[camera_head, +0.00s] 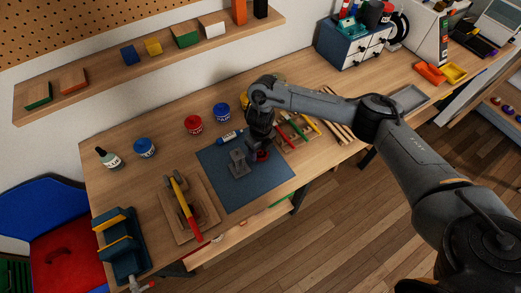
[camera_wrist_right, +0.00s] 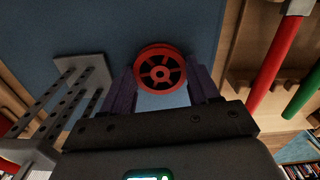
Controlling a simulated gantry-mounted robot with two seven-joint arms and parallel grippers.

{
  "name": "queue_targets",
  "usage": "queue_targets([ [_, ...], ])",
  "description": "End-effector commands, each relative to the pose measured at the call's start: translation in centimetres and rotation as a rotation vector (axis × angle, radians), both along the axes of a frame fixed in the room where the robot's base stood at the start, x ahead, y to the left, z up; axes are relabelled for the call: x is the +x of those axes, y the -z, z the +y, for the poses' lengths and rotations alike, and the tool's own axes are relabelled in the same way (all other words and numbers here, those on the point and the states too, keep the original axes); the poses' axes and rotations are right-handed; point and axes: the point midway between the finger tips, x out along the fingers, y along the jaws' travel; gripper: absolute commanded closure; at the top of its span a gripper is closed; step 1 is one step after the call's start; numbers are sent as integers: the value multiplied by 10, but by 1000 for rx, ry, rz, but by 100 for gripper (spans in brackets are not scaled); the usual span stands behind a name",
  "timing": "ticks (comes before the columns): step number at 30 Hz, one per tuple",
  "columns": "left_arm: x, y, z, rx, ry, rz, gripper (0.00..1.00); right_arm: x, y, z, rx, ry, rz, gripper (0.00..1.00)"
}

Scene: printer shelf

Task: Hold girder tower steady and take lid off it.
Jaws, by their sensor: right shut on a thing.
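The grey girder tower (camera_head: 239,163) stands on the blue mat (camera_head: 222,183). In the right wrist view its perforated girders (camera_wrist_right: 65,100) run between two grey plates at the left; I cannot tell which plate is the lid. My right gripper (camera_head: 262,149) is just right of the tower, low over the mat. It is shut on a red spoked wheel (camera_wrist_right: 160,68), which lies between its two fingers; the wheel also shows in the head view (camera_head: 262,156). The gripper appears apart from the tower. My left gripper is in neither view.
A wooden tray with screwdrivers (camera_head: 296,130) lies close right of my gripper. A tray with pliers (camera_head: 185,210) is left of the mat. The mat's front part is clear.

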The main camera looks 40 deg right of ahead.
Motion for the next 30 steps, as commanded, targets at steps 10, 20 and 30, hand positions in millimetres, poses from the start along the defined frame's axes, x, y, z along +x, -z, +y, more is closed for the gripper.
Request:
queue_targets([
  [10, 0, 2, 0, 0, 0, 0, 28, 0, 3, 0, 0, 0, 0, 24],
  [20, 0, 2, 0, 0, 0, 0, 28, 0, 3, 0, 0, 0, 0, 14],
  [30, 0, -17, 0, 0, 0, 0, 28, 1, -33, -1, -2, -1, -3, 14],
])
